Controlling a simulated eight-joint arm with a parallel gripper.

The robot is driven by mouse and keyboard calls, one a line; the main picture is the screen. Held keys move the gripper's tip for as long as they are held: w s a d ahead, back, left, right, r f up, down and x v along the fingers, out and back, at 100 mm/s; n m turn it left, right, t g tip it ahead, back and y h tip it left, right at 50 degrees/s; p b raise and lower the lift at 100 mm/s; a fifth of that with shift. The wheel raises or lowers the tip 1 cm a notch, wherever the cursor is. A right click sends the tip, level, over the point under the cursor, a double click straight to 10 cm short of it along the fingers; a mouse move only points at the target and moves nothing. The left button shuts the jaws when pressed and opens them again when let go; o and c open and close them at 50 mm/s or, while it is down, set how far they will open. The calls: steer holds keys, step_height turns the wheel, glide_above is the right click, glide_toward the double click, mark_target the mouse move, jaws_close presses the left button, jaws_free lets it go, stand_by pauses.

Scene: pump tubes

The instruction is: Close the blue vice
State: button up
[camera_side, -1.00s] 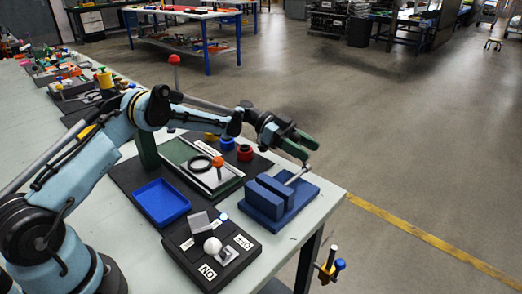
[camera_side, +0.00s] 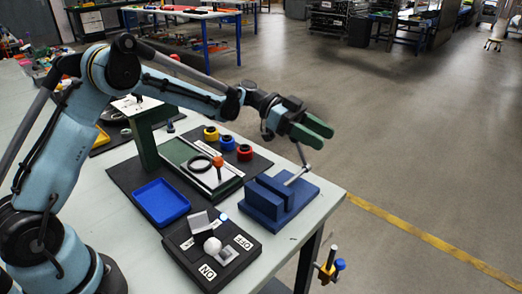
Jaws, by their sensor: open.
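The blue vice (camera_side: 268,203) stands near the table's right corner, with a visible gap between its two blue jaw blocks. Its grey handle (camera_side: 299,166) is at the far right side, with a bar that stands up at a steep tilt. My gripper (camera_side: 318,132) has green fingers, spread apart and empty. It is above and slightly beyond the vice, near the upper end of the handle bar. I cannot tell whether a finger touches the bar.
A blue tray (camera_side: 161,202), a black box with a white ball (camera_side: 212,246), and a green-framed fixture with an orange knob (camera_side: 217,161) stand left of the vice. Yellow, blue and red round pieces (camera_side: 227,142) sit behind. The table edge is close on the right.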

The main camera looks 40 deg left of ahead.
steer(key=shift+s+d+r, duration=0.65)
steer(key=shift+s+d, duration=0.05)
steer(key=shift+d, duration=0.15)
steer(key=shift+s+d+r, duration=0.65)
steer(key=shift+d, duration=0.2)
steer(key=n+y, duration=0.2)
steer(key=y, duration=0.9)
glide_toward(300, 151)
steer(key=shift+g+h, duration=0.3)
steer(key=f, duration=0.2)
steer(key=w+f, duration=0.1)
steer(key=f, duration=0.1)
steer(key=w+d+f, duration=0.1)
steer(key=f, duration=0.1)
steer(key=shift+f, duration=0.15)
jaws_close()
steer(key=shift+a, duration=0.1)
